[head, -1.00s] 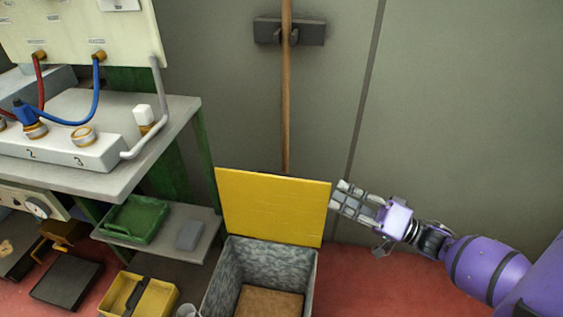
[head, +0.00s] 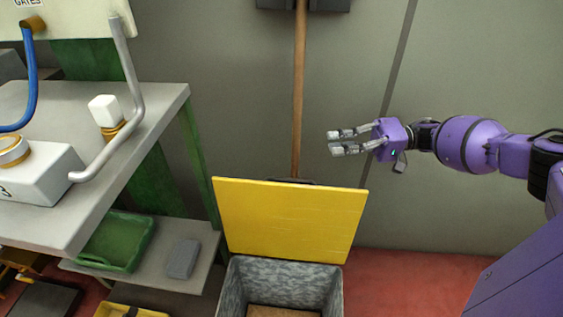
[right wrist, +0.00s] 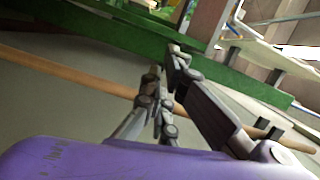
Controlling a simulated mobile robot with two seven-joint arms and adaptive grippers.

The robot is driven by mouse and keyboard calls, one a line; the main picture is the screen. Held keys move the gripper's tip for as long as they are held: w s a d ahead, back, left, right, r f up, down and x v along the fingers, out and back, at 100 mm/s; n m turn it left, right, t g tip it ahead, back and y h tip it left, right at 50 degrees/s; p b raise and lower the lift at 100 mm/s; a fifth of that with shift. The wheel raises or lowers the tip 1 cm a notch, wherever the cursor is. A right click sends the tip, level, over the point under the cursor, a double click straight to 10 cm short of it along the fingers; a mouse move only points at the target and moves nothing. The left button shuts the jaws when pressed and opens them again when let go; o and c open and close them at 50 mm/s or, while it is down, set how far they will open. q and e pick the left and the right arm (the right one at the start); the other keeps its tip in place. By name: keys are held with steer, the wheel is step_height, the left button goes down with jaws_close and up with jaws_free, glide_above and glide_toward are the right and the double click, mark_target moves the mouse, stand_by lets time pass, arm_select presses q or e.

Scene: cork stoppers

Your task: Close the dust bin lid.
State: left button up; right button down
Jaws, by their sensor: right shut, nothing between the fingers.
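The dust bin (head: 335,290) is a grey, mottled open box at the bottom centre of the head view, with brown material at its bottom. Its yellow lid (head: 290,222) stands raised at the back of the bin, against the wall side. My right gripper (head: 332,142) is above the lid's upper right part in the picture, apart from it, with its fingers pointing left. It is shut and empty; its fingers also show in the right wrist view (right wrist: 165,75). The lid is not clear in the right wrist view. My left gripper is out of view.
A wooden handle (head: 299,90) stands upright against the wall behind the lid. A grey workbench (head: 150,125) is at left, with a lower shelf holding a green tray (head: 122,240) and a grey block (head: 183,259). Red floor (head: 410,280) is clear right of the bin.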

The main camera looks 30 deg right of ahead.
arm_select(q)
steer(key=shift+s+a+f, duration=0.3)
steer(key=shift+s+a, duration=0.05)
arm_select(e)
steer(key=w+a+f, duration=0.1)
steer(key=a+f, duration=0.1)
steer(key=a, duration=0.9)
steer(key=shift+w+a, duration=0.2)
steer(key=shift+a, duration=0.1)
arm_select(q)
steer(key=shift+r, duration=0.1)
